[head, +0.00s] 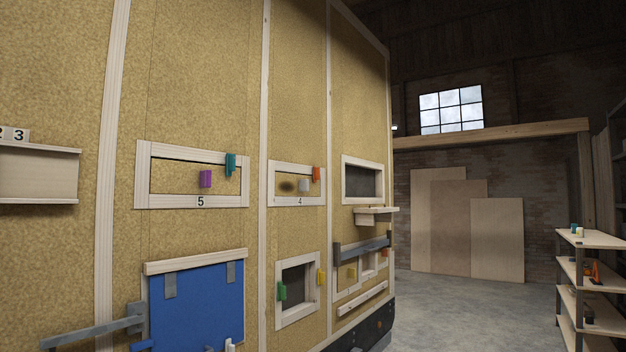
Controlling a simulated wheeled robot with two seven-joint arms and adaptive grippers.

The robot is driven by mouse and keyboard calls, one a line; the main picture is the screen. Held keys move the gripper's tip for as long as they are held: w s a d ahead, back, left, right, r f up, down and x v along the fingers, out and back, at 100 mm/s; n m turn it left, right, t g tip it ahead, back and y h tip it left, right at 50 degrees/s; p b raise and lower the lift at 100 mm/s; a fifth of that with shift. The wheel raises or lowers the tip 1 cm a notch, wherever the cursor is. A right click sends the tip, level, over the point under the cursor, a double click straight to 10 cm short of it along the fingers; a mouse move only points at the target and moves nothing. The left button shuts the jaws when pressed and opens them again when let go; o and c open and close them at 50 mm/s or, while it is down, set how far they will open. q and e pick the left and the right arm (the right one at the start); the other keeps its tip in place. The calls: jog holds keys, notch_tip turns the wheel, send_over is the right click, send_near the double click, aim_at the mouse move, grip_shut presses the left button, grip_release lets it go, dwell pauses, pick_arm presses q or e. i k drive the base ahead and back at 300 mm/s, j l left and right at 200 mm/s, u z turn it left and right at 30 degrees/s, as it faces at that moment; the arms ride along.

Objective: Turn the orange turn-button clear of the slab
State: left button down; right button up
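An orange turn-button (316,174) sits at the upper right corner of the pale frame marked 4 (297,201). It stands roughly upright and seems to overlap the frame's edge. Whether the button overlaps the slab is too small to tell. A second small orange piece (384,252) shows low on the right, by a framed opening behind a grey bar. Neither of my grippers is in view.
Frame 5 (200,202) has a purple knob (205,179) and a teal button (230,164). Below are a blue panel (205,300) and an opening with green (282,291) and yellow (321,278) pieces. A grey bar (362,247) and small shelf (375,210) jut out right. Floor is open beyond.

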aim_at(316, 171)
jog(key=i+l+u, duration=0.25)
jog(key=i+l, duration=0.2)
jog(key=i, duration=0.25)
jog(key=i+l+u, duration=0.25)
jog(key=i+l, duration=0.3)
jog(key=i, duration=0.15)
jog(key=i+l+u, duration=0.25)
jog(key=i+l, duration=0.35)
jog(key=i+l+u, duration=0.25)
jog(key=i+l, duration=0.3)
jog(key=l, duration=0.35)
